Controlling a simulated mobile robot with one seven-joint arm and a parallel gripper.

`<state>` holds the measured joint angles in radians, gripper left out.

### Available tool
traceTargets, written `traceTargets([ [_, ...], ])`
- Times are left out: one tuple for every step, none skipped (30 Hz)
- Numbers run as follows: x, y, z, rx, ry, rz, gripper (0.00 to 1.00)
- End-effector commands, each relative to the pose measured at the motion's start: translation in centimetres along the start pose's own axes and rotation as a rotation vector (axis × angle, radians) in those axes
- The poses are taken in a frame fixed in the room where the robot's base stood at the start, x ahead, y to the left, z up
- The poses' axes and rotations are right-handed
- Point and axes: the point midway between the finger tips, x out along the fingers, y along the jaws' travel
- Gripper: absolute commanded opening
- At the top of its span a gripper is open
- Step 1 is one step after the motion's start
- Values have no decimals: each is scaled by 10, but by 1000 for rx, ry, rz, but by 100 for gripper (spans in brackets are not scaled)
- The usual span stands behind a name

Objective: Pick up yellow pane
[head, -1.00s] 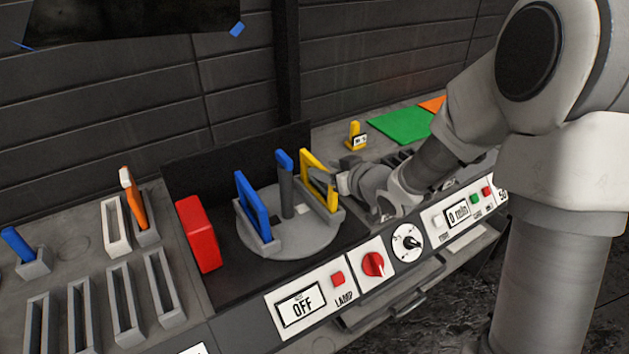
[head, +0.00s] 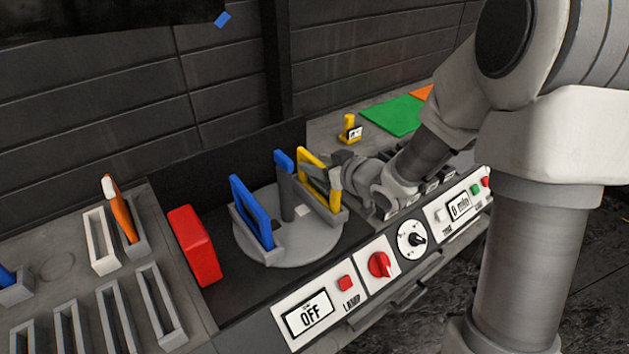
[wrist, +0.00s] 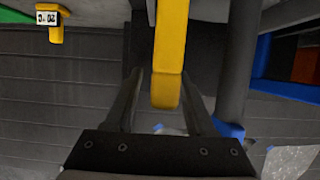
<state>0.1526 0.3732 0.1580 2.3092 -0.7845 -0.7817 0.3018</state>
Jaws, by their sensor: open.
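The yellow pane (head: 309,163) stands upright in a grey holder on the round grey turntable (head: 298,246). My gripper (head: 338,185) is at the pane's right side in the head view, close to its frame. In the wrist view the yellow pane (wrist: 170,55) reaches down between the two dark fingers of my open gripper (wrist: 164,90), with a gap visible on each side. I cannot tell whether any part touches.
A blue-framed pane (head: 251,211) and a blue-topped grey post (head: 285,185) share the turntable. A red block (head: 195,246) stands to its left. A small yellow tagged item (head: 350,129) and a green sheet (head: 393,115) lie behind. The control panel (head: 345,285) runs along the front.

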Motion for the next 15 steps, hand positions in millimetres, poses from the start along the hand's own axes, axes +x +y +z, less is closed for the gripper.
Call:
traceTargets([
  [0,0,0,0,0,0,55],
  [0,0,0,0,0,0,55],
  [0,0,0,0,0,0,55],
  [0,0,0,0,0,0,50],
  [0,0,0,0,0,0,44],
  [0,0,0,0,0,0,37],
  [0,0,0,0,0,0,32],
  [0,0,0,0,0,0,26],
  [0,0,0,0,0,0,19],
  [0,0,0,0,0,0,14],
  [0,0,0,0,0,0,8],
  [0,0,0,0,0,0,1],
  [0,0,0,0,0,0,0],
  [0,0,0,0,0,0,0],
  [0,0,0,0,0,0,0],
])
